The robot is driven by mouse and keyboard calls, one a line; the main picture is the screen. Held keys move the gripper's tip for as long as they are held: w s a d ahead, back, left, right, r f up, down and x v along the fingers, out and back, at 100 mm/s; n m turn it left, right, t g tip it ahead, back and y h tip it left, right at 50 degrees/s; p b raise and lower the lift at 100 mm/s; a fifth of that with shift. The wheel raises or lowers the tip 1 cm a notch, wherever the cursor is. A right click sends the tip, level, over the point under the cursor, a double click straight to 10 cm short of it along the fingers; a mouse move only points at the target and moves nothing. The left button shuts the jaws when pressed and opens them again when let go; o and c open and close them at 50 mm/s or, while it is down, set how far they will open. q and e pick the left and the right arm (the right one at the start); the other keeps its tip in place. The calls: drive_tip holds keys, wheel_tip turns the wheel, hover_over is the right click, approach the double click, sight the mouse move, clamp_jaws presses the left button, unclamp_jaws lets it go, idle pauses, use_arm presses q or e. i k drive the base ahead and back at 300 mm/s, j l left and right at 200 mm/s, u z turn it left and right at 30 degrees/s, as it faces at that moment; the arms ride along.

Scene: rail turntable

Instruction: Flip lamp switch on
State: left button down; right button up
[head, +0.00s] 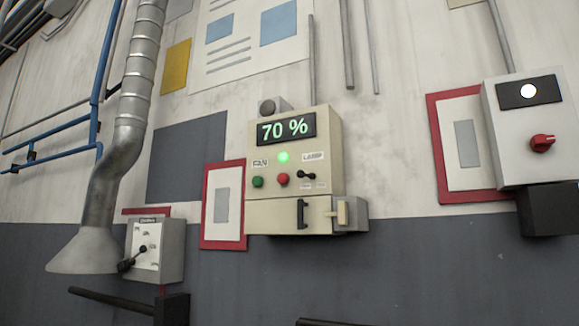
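A beige control box (325,133) hangs on the wall at the middle of the head view. Its display (286,128) reads 70 %, and a green light (283,157) glows below it. The lamp switch (307,175) is a small black lever under the LAMP label (313,156), lying roughly sideways and pointing right. The tiny labels beneath it are too small to read. A green button (257,182) and a red button (283,179) sit to its left, under the FAN label. Neither of my grippers can be made out in this view.
Below the buttons are a black handle (302,214) and a beige lever (342,213). A grey lever box (155,250) and a duct hood (85,252) are at left. A white box (510,135) with a red knob (542,142) is at right. Dark bars cross the bottom left.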

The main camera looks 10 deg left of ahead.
sight(300, 174)
drive_tip(key=k+l+u, duration=0.3)
drive_tip(key=u, duration=0.4)
drive_tip(key=k+u, duration=0.1)
drive_tip(key=u, duration=0.65)
drive_tip(key=k+u, duration=0.1)
drive_tip(key=u, duration=0.25)
drive_tip(key=i, duration=2.95)
drive_tip(key=j+z, duration=0.1)
drive_tip(key=z, duration=1.45)
